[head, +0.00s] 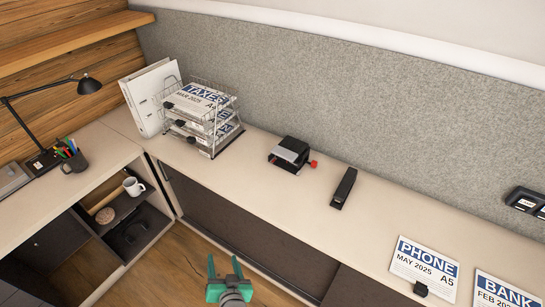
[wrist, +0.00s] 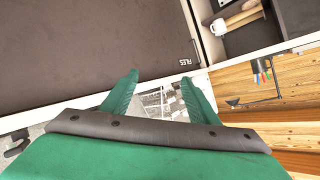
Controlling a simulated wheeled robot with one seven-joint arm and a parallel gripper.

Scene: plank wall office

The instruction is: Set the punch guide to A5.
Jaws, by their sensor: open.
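The hole punch (head: 290,153), black and grey, stands on the long counter in the head view. A red knob (head: 313,164) sticks out at its right side; this may be the end of the punch guide. The guide's setting is too small to read. My gripper (head: 225,268), with green fingers, is at the bottom of the head view, in front of the counter and well apart from the punch. Its fingers are open and empty. In the wrist view my gripper (wrist: 158,88) points toward a dark cabinet front, and the punch cannot be made out.
A wire tray rack (head: 236,135) with labelled papers stands left of the punch, beside white binders (head: 150,97). A black stapler (head: 344,188) lies to its right. Sheets marked PHONE A5 (head: 425,268) and BANK (head: 505,292) lie at the right. Counter around the punch is clear.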

